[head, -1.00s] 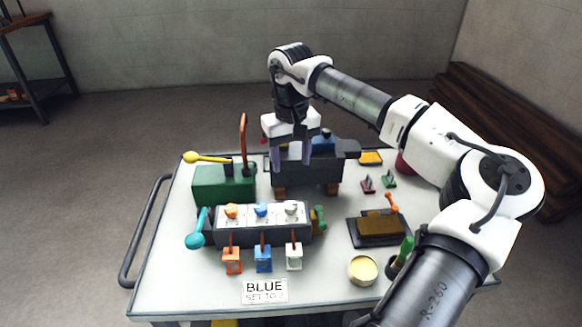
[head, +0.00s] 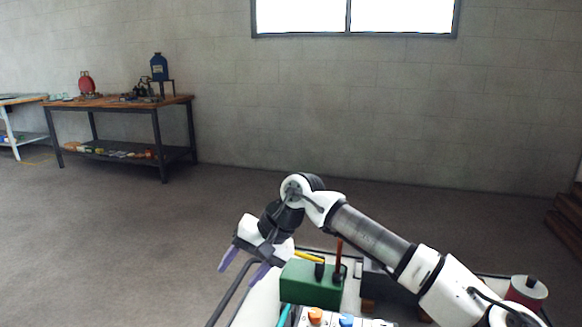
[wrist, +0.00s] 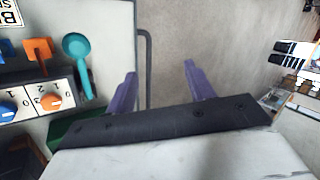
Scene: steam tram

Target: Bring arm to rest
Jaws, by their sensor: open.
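My gripper (head: 243,266) is open and empty. In the head view its two purple fingers point down and left, out past the left edge of the white cart top (head: 262,300). In the wrist view the fingers (wrist: 158,85) stand apart over bare floor, beside the cart's dark rail (wrist: 146,55). My arm reaches up from the lower right and bends at the elbow above the cart.
A green box (head: 312,284) with a yellow lever and red rod stands near the gripper. The switch panel (wrist: 35,103) and teal lever (wrist: 77,50) lie left in the wrist view. A wooden-topped workbench (head: 120,102) stands at the wall. Floor left of the cart is clear.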

